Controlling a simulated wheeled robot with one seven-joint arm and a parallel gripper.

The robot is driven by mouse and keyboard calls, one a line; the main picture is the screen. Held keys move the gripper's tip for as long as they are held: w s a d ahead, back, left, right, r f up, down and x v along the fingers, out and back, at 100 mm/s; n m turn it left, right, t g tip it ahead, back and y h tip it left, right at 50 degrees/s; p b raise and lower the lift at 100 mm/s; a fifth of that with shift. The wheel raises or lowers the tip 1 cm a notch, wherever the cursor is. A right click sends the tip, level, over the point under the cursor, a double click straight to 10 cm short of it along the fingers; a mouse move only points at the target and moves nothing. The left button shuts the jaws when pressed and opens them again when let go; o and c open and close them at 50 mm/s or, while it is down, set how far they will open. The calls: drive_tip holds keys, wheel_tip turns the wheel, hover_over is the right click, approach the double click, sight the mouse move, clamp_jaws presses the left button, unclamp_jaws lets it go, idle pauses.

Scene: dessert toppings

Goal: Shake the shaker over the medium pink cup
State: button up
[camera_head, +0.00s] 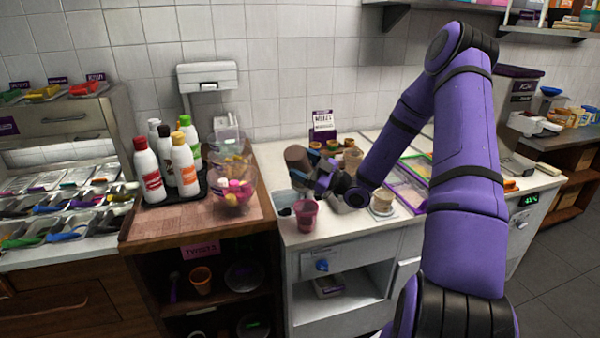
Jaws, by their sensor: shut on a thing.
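A pink cup (306,216) stands near the front left of the white counter. A brown, tilted cylinder, seemingly the shaker (297,159), is at the end of my arm, above and slightly behind the pink cup. My gripper (318,182) is shut on it, its fingers partly hidden by the dark wrist. Whether anything comes out of the shaker is too small to tell.
A clear bluish cup (284,201) stands just left of the pink cup. Small tubs (352,158) and a sign (323,123) stand behind. A wooden counter (130,229) at left holds bottles (184,164) and a bowl (234,200). A pale round container (383,203) stands right.

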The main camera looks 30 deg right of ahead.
sight(303, 147)
drive_tip(key=shift+r, duration=3.55)
wheel_tip(303, 147, down, 8)
drive_tip(key=shift+f, duration=0.1)
drive_tip(key=shift+a, duration=0.1)
